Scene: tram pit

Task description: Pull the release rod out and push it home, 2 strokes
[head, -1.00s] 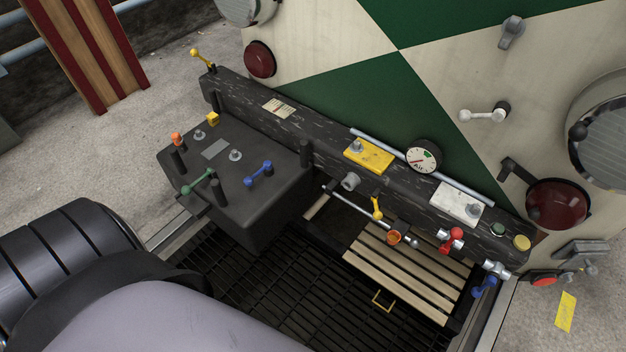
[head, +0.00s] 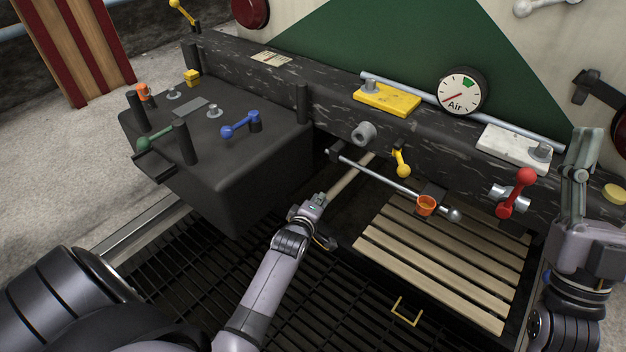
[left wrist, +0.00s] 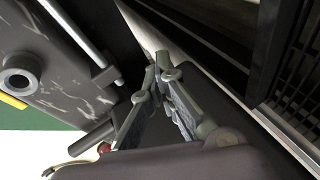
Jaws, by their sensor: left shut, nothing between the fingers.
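A thin silver rod (head: 385,178) runs below the dark beam, through a bracket with an orange cup (head: 427,205), and ends in a grey ball knob (head: 453,214). It looks like the release rod. Part of it also shows in the left wrist view (left wrist: 72,33). My left gripper (head: 319,198) is shut and empty, below and left of the rod's left end and apart from it. Its fingers also show in the left wrist view (left wrist: 166,72). My right gripper (head: 583,150) stands upright at the right, near the white plate; its jaw state is unclear.
A dark control box (head: 215,150) with several levers stands left of my left gripper. A yellow lever (head: 401,162) hangs by the rod and a red lever (head: 517,192) sits right of it. Wooden slats (head: 445,260) and a yellow handle (head: 406,311) lie below.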

